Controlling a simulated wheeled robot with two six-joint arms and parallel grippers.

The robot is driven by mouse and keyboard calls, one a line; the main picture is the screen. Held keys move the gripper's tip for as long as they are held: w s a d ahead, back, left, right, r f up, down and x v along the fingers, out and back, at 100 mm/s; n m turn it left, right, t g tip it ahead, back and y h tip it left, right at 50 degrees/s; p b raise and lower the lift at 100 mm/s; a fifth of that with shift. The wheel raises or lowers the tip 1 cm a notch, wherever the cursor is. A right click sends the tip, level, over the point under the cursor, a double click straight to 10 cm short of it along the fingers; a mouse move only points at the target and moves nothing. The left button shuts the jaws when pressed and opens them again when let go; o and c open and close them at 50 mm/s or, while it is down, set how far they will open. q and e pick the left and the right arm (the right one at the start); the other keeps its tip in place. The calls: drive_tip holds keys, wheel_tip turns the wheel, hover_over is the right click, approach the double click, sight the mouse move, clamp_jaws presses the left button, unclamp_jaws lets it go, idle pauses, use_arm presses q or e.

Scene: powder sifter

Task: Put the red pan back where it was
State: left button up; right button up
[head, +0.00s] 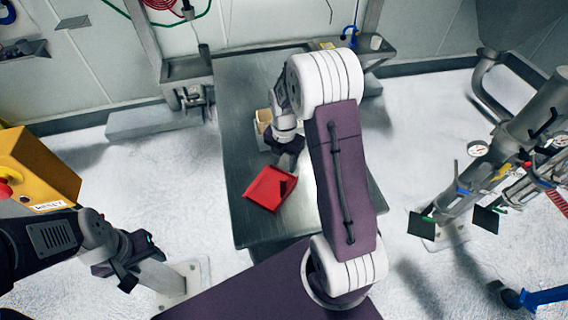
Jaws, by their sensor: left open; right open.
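The red pan (265,189) lies on the grey metal table (242,95), near the table's left edge. My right arm reaches over the table. My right gripper (287,160) is just behind the pan; its fingers are small and partly hidden by the arm. Whether it touches the pan cannot be told. My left gripper (130,268) is at the lower left, away from the table, open and empty.
A small tan container (263,117) stands on the table behind the pan, beside my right wrist. A yellow box with a red button (38,168) is at the left. Pipes with gauges (500,160) stand at the right. The table's back left is clear.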

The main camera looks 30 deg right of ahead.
drive_tip(key=shift+s+a+r+m, duration=0.2)
drive_tip(key=shift+a+m, duration=0.05)
drive_tip(key=shift+m, duration=0.25)
drive_tip(key=s+a+r+m, duration=0.1)
drive_tip(key=s+a+m, duration=0.1)
drive_tip(key=s+m, duration=0.2)
drive_tip(key=s+a+r+m, duration=0.1)
drive_tip(key=s+a+m, duration=0.2)
drive_tip(key=m, duration=0.8)
drive_tip(key=s+a+r+m+t, duration=0.1)
drive_tip(key=s+a+r+m, duration=0.1)
drive_tip(key=s+m, duration=0.4)
drive_tip(key=shift+a+m, duration=0.25)
drive_tip(key=shift+m, duration=0.95)
drive_tip(key=shift+w+r, duration=0.1)
wheel_tip(320, 180, down, 9)
drive_tip(key=b, duration=0.9)
